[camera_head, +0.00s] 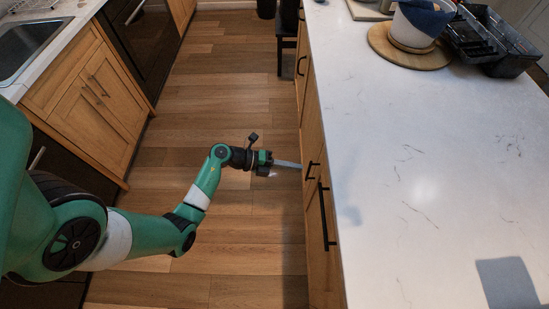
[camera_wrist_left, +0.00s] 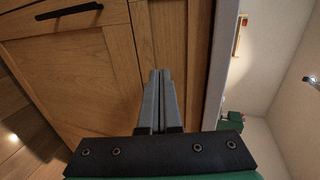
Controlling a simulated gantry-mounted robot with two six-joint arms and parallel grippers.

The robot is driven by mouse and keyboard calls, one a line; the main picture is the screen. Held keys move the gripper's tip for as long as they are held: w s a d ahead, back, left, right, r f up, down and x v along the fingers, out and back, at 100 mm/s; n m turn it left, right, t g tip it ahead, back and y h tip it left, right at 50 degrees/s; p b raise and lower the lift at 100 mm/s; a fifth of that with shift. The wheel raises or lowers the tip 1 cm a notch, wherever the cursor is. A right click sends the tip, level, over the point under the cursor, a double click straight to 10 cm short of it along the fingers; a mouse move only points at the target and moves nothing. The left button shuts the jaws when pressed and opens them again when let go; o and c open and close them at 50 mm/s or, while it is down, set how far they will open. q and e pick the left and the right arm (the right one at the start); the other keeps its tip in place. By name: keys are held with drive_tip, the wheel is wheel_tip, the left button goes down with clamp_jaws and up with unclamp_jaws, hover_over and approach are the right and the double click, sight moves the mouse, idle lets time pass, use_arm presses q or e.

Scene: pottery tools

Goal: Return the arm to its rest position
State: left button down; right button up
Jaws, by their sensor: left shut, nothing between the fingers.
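My left arm (camera_head: 195,195) reaches in from the left over the wooden floor. Its gripper (camera_head: 288,164) points right, beside the front of the island's wooden cabinets, below the level of the white countertop. In the left wrist view the two grey fingers (camera_wrist_left: 160,100) lie side by side, shut, with nothing between them. They point toward the cabinet doors (camera_wrist_left: 95,60); whether the tips touch the wood cannot be told. My right gripper is not in view.
The white countertop (camera_head: 420,190) is mostly bare near me. At its far end are a round wooden board (camera_head: 385,45) bearing a blue and white pot (camera_head: 420,22), and black trays (camera_head: 475,40). Cabinet handles (camera_head: 325,215) stick out. A sink counter (camera_head: 50,45) stands at left. Floor (camera_head: 220,110) between is clear.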

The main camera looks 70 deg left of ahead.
use_arm(q)
drive_tip(key=p+v, duration=0.1)
drive_tip(key=v, duration=0.4)
drive_tip(key=shift+r, duration=0.15)
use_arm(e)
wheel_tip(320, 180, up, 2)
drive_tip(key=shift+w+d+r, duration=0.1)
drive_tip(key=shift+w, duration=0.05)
